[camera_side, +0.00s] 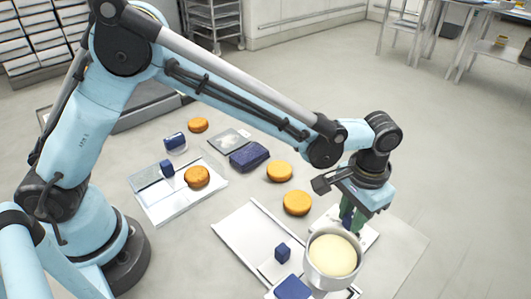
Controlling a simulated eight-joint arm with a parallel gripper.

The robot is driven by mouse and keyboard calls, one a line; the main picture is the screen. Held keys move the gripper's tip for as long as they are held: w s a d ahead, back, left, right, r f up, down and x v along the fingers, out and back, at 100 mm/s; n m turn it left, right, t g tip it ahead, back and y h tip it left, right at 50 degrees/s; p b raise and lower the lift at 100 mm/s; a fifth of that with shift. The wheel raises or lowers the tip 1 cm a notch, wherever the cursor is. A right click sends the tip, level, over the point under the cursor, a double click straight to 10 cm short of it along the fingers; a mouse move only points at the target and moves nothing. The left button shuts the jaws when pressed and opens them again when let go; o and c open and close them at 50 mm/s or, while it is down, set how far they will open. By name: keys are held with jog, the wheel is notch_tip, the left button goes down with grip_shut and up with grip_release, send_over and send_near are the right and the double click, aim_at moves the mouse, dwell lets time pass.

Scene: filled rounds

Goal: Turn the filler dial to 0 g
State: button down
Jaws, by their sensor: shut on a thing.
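The filler shows as a round metal hopper (332,257) full of pale yellow filling at the lower right. My gripper (350,219) points down just behind the hopper, over a white plate, with its green fingers close together. It is shut on the filler dial, which is mostly hidden between the fingers and behind the hopper rim. The dial's scale and pointer cannot be read from here.
Orange-brown rounds (297,203) lie on the floor left of my gripper, and one round (197,177) is on a white tray (155,209). A dark blue block (249,156) and a small blue cube (282,252) stand nearby.

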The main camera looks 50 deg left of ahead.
jog(key=c, duration=0.9)
grip_release()
jog(key=shift+r, duration=0.1)
notch_tip(320, 180, up, 12)
jog(key=shift+f, duration=0.1)
jog(key=s+a+r+n+t+h, duration=0.1)
jog(key=s+a+r+t, duration=0.1)
jog(key=a, duration=0.6)
jog(key=s+a+r+t, duration=0.1)
jog(key=a+r, duration=0.1)
jog(key=a, duration=0.5)
jog(key=s+a+f+t, duration=0.1)
jog(key=s+a, duration=0.1)
jog(key=a, duration=0.1)
jog(key=s+a+f+n+t, duration=0.1)
jog(key=s+a+f, duration=0.1)
jog(key=s+a, duration=0.1)
jog(key=s+a+f+t+y, duration=0.1)
jog(key=s+a+t, duration=0.1)
jog(key=a, duration=0.3)
jog(key=shift+s+f+n, duration=0.15)
jog(key=shift+f+n, duration=0.1)
jog(key=shift+n, duration=0.15)
